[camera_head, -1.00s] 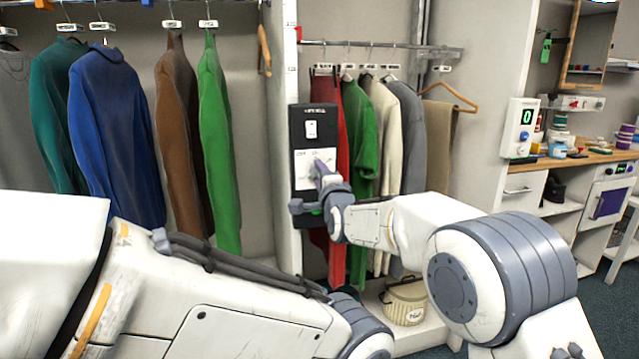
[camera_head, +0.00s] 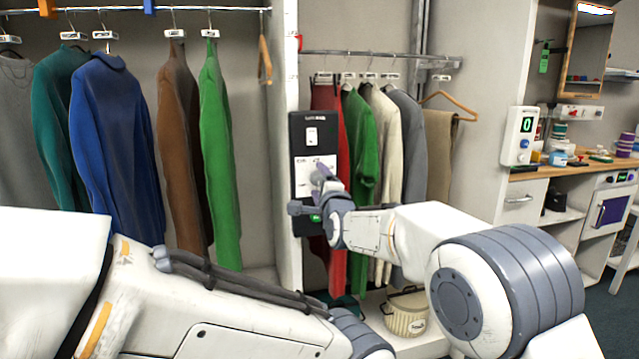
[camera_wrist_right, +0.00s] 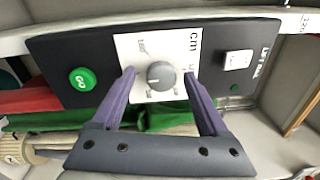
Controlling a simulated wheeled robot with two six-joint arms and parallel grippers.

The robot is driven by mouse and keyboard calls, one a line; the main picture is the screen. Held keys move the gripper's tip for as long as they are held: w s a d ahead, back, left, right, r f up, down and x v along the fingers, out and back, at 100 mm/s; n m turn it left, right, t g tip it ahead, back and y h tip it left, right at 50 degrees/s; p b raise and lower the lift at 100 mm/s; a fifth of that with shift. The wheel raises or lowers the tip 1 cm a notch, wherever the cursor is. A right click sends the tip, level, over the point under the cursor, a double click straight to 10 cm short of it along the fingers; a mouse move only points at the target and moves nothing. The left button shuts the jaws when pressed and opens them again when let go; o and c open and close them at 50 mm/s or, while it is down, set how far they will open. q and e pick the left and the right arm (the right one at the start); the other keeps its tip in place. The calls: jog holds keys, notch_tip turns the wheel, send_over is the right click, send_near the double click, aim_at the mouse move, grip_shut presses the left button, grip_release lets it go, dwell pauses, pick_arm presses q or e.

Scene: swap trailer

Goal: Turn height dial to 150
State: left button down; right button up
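The height dial (camera_wrist_right: 160,75) is a round grey knob on a white plate marked "cm", on the black control panel (camera_head: 302,130). In the right wrist view the panel (camera_wrist_right: 70,50) also carries a green GO button (camera_wrist_right: 82,79) and a white switch (camera_wrist_right: 238,60). The numbers round the dial are too small to read surely. My right gripper (camera_wrist_right: 159,76) is open, with one purple finger on each side of the knob. I cannot tell whether the fingers touch it. In the head view the right gripper (camera_head: 318,178) covers the dial. My left gripper is out of view.
Garments hang left of the white post (camera_head: 287,60) and behind the panel, including a red one (camera_head: 336,255) and a green one (camera_head: 362,140). A basket (camera_head: 405,312) stands below. A wall box with a green display (camera_head: 521,135) is at right above a cluttered counter.

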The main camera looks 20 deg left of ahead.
jog(key=v, duration=1)
jog(key=shift+s+d+b, duration=0.15)
jog(key=shift+b, duration=0.25)
